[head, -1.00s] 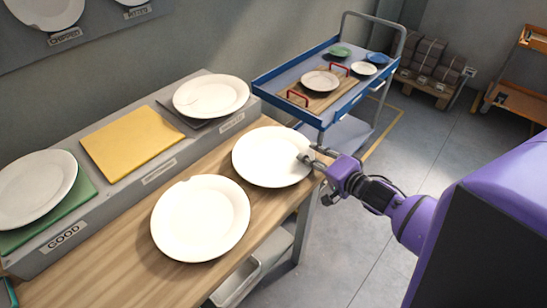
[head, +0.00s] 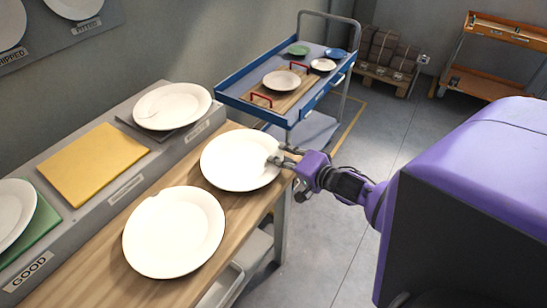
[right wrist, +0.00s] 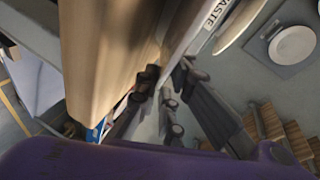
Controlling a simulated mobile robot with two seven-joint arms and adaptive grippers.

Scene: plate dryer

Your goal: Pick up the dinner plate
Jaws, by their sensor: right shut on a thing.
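A round white dinner plate (head: 235,165) is at the far right end of the wooden table, in the head view. My right gripper (head: 279,155) is shut on its right rim, with the arm coming in from the right. It is hard to tell whether the plate is lifted clear of the tabletop. In the right wrist view the fingers (right wrist: 160,92) show close up, and the plate is hard to make out. A second white plate (head: 173,232), with a notch in its rim, lies nearer on the table. My left gripper is not in view.
A grey raised shelf (head: 110,215) runs along the wall side, with a cracked plate (head: 172,105), a yellow mat (head: 93,165) and a plate on a green mat (head: 43,222). A blue cart (head: 235,98) with small dishes stands beyond the table.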

